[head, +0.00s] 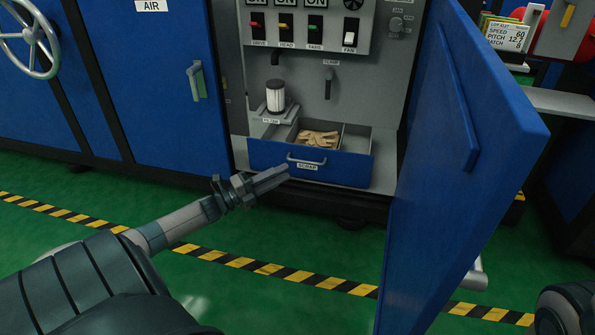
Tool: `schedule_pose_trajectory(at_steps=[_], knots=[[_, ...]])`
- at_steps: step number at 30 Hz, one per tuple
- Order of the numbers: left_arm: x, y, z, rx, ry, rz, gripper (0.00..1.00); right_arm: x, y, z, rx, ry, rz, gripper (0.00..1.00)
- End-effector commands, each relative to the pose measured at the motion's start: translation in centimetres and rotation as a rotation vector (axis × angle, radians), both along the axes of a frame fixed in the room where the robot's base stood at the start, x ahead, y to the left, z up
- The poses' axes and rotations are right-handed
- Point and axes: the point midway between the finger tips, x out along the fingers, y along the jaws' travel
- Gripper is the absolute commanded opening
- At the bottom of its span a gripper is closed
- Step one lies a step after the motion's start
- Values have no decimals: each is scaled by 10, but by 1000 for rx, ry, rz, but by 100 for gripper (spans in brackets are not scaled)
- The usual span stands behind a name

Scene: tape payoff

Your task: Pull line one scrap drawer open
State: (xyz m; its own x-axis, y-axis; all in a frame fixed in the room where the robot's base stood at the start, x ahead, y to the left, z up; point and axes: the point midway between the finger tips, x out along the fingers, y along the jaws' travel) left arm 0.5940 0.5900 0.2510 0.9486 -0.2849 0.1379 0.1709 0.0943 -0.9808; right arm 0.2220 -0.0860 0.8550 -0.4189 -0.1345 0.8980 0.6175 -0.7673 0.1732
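The blue scrap drawer (348,170) sits at the bottom of the open cabinet. It stands out far enough that its inside shows, with tan gloves (317,138) lying in it. Its front carries a grey bar handle (306,162) and a SCRAP label. My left gripper (287,173) is just left of and below the handle, its fingers pointing right towards the drawer front. The fingers look close together from this side; I cannot tell if there is a gap or if they touch the drawer. My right gripper is not visible.
A blue cabinet door (470,150) hangs open on the right, close to the drawer. A white filter (275,97) stands on a bracket above the drawer's left part. Switches line the panel above. Green floor with a striped yellow-black line (270,269) lies in front.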

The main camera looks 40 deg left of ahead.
Motion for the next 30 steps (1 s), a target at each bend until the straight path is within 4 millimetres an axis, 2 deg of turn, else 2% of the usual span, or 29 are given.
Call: schedule_pose_trajectory(at_steps=[1,6,12,26,29,30], knots=[[10,-3,-1,1,-4,-2,26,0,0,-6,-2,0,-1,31],[37,-11,3,0,-4,-1,26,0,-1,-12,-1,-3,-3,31],[56,-17,7,0,-1,0,26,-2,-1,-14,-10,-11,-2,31],[63,-19,10,0,0,0,26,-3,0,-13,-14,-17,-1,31],[63,-19,9,-1,0,0,2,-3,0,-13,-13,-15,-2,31],[63,-19,9,-1,0,0,0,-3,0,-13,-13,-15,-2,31]])
